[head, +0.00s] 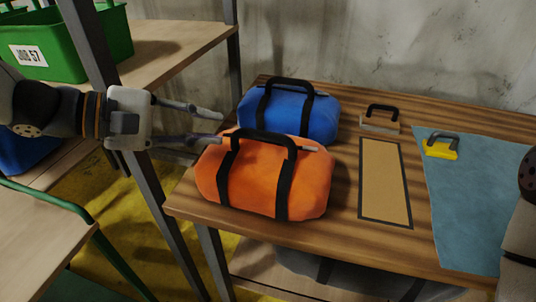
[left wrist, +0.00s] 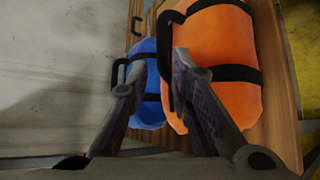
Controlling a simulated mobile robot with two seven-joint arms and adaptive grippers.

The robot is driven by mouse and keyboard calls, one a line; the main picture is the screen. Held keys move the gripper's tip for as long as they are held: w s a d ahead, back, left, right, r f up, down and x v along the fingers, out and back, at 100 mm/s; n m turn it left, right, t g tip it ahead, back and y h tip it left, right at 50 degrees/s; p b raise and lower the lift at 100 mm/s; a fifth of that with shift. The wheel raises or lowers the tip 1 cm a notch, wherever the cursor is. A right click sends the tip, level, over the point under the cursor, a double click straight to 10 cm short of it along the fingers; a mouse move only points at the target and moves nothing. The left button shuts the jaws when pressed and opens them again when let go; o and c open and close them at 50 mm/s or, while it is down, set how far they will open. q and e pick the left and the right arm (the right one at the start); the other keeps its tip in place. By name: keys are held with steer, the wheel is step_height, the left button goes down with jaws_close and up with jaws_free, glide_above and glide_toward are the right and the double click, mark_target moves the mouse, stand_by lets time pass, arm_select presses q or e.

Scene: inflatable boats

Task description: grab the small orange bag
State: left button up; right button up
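The orange bag (head: 262,178) with black straps lies near the front left of the wooden table, its black handle (head: 262,138) standing up. It fills the upper right of the left wrist view (left wrist: 228,45). My left gripper (head: 214,128) comes in from the left at the bag's left back side. Its two fingers are apart and nothing is held between them. In the left wrist view, the right finger overlaps the orange bag near its handle, and the left finger lies before the blue bag. I cannot tell whether either finger touches. My right gripper is out of view.
A blue bag (head: 300,115) sits right behind the orange one. A tan framed panel (head: 385,182), a tan handled block (head: 380,120) and a yellow handled block (head: 441,149) on a blue-grey mat (head: 470,205) are to the right. A post (head: 150,190) stands left of the table.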

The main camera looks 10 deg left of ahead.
mark_target(259, 136)
arm_select(q)
steer(key=shift+s+d+f, duration=0.1)
steer(key=shift+d, duration=0.25)
steer(key=shift+w+d, duration=0.2)
steer(key=shift+w, duration=0.05)
steer(key=shift+d+f, duration=0.6)
steer(key=shift+d, duration=0.05)
steer(key=shift+w+d+f, duration=0.2)
steer(key=shift+w+d, duration=0.15)
steer(key=shift+w, duration=0.2)
steer(key=shift+w+d+f, duration=0.15)
steer(key=shift+w+d, duration=0.15)
steer(key=shift+w, duration=0.2)
steer(key=shift+x, duration=0.8)
steer(key=b+x, duration=0.1)
steer(key=x, duration=0.1)
steer(key=f+b+x, duration=0.1)
steer(key=b+x, duration=0.1)
steer(key=shift+d+f, duration=0.1)
steer(key=shift+d, duration=0.2)
steer(key=shift+r, duration=0.45)
jaws_close()
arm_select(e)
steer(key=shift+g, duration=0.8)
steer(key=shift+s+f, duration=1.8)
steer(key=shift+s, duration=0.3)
